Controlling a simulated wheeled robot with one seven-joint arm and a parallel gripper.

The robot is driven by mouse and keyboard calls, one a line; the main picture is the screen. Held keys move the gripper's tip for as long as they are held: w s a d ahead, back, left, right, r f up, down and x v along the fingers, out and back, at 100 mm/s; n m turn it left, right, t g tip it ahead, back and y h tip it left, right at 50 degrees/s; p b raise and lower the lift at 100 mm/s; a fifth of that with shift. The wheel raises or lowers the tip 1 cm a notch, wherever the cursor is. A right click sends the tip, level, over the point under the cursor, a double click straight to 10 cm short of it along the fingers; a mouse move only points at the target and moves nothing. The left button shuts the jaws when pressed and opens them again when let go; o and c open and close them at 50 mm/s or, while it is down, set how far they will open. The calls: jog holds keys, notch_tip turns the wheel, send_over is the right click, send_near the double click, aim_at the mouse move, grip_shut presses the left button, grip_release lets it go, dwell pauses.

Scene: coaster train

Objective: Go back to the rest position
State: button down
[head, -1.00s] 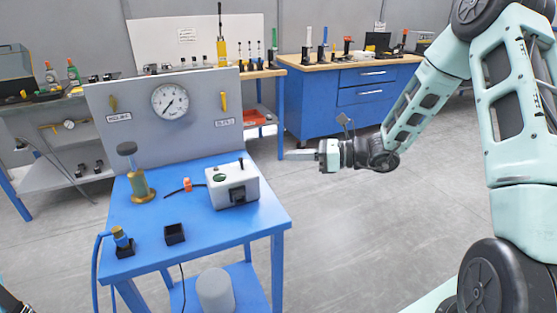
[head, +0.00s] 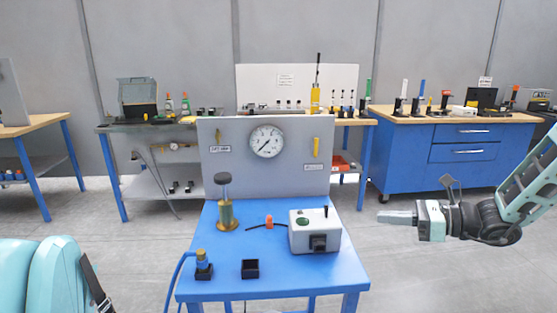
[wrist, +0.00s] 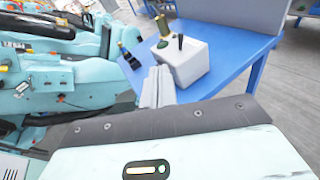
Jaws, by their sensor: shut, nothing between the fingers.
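My gripper (head: 397,217) is at the right in the head view, to the right of the blue table and apart from it. Its fingers are shut together with nothing between them and point left. In the wrist view the closed fingers (wrist: 158,87) show near the middle, with the white box behind them. My arm reaches in from the right edge of the head view.
The blue table (head: 215,290) holds a white box (head: 304,240), a brass plunger (head: 227,212), a small black tray (head: 250,269) and an upright panel with a gauge (head: 267,141). A blue cabinet (head: 400,165) stands behind my gripper. Floor between is clear.

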jog(key=s+a+n+g+h, duration=0.4)
jog(key=s+a+n+g, duration=0.7)
jog(key=s+a+n, duration=0.45)
jog(key=s+r+n+t+h, duration=0.1)
jog(key=s+n+t+h, duration=0.2)
jog(key=s+n+h, duration=0.6)
jog(key=s+n, duration=0.4)
jog(key=n, duration=0.4)
jog(key=shift+r+h, duration=0.2)
jog(key=shift+h, duration=0.1)
jog(key=shift+s+a+n, duration=0.1)
jog(key=shift+a+n, duration=0.1)
jog(key=shift+n, duration=0.05)
